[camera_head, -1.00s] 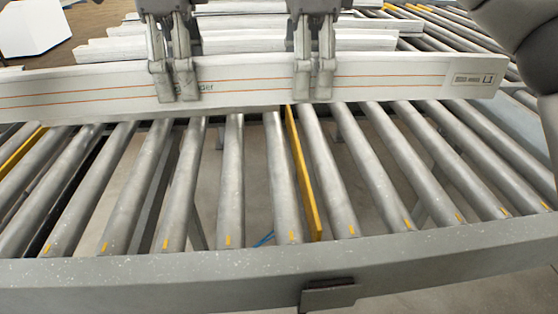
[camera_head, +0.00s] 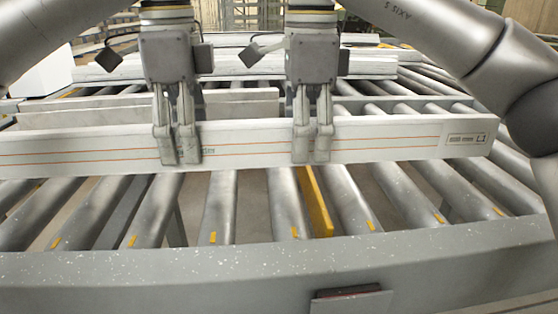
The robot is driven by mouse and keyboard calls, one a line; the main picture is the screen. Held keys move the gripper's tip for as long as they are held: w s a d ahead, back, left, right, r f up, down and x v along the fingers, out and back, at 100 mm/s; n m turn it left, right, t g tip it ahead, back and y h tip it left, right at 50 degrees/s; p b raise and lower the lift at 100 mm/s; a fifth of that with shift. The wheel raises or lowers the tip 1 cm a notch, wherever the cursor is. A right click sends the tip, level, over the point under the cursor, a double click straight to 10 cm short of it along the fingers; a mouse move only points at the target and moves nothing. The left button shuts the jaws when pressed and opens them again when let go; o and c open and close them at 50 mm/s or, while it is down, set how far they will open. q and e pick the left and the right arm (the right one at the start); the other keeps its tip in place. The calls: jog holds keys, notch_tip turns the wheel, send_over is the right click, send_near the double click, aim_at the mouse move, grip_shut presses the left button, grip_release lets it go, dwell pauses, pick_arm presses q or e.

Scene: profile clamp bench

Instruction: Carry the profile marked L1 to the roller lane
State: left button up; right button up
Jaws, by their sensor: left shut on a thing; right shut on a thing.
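The profile marked L1 (camera_head: 400,140) is a long white bar with two thin orange lines and a label at its right end. It spans most of the camera_head view, level, above the rollers. My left gripper (camera_head: 177,150) is shut on it left of the middle. My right gripper (camera_head: 312,148) is shut on it right of the middle. The fingers hide small parts of its face. The roller lane (camera_head: 240,262) runs across below and in front, with grey rollers and a speckled front rail. I cannot tell whether the profile touches the rollers.
More white profiles (camera_head: 112,66) lie stacked behind, at the back. A lower pale bar (camera_head: 240,102) lies just behind the held profile. A yellow divider (camera_head: 316,203) stands between rollers near the middle. A white block (camera_head: 45,75) is at the back left.

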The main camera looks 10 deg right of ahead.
jog(key=shift+s, duration=0.15)
pick_arm(q)
jog(key=shift+w+f, duration=0.1)
jog(key=shift+f, duration=0.15)
pick_arm(e)
jog(key=shift+f, duration=0.3)
